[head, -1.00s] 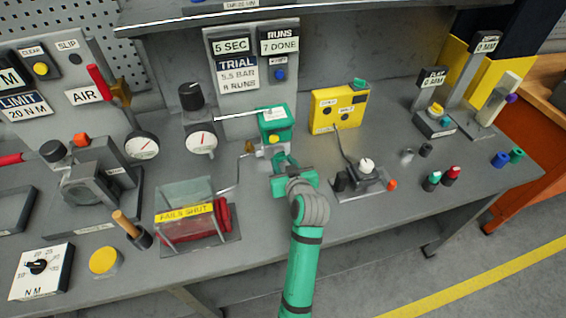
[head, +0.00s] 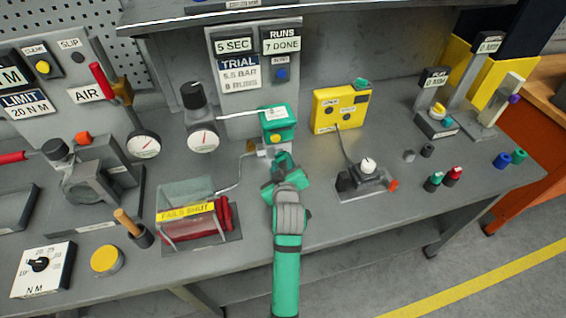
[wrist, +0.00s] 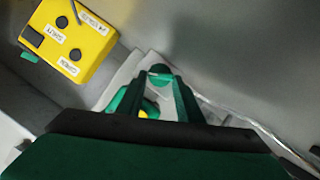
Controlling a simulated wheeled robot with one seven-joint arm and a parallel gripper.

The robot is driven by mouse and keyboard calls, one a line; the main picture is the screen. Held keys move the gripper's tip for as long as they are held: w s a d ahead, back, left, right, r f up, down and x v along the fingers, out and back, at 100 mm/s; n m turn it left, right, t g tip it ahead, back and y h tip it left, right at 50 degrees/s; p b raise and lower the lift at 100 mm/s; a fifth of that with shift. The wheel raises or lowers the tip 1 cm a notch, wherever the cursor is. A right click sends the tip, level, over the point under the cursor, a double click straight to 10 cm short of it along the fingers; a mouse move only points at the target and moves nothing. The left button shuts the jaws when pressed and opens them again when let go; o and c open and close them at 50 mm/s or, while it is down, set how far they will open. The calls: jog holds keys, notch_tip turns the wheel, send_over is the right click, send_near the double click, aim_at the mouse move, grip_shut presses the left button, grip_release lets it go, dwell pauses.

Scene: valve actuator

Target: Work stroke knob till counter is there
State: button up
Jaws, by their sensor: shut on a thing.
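The green actuator box (head: 277,117) with a yellow button (head: 276,138) stands at the middle of the bench; part of it shows beside my fingers in the wrist view (wrist: 118,100). My gripper (head: 281,160) is just in front of its lower part. In the wrist view my fingers (wrist: 160,82) close on a small round green knob (wrist: 160,70). I take it for the stroke knob; its shape is mostly hidden. The runs counter (head: 281,45) reads "7 DONE". The trial card (head: 239,75) reads 5.5 bar, 8 runs, with "5 SEC" above it.
A yellow control box (head: 340,107) stands right of the actuator. A grey device with a white knob (head: 367,165) and a cable is right of my gripper. A "FAILS SHUT" red cylinder under a clear guard (head: 187,190) is to the left. Dial gauges (head: 203,139) stand behind it.

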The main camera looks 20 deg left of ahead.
jog(key=shift+s+a+f+n+t+h, duration=0.15)
jog(key=shift+n+t+h, duration=0.35)
jog(key=shift+n, duration=0.6)
jog(key=o, duration=1.1)
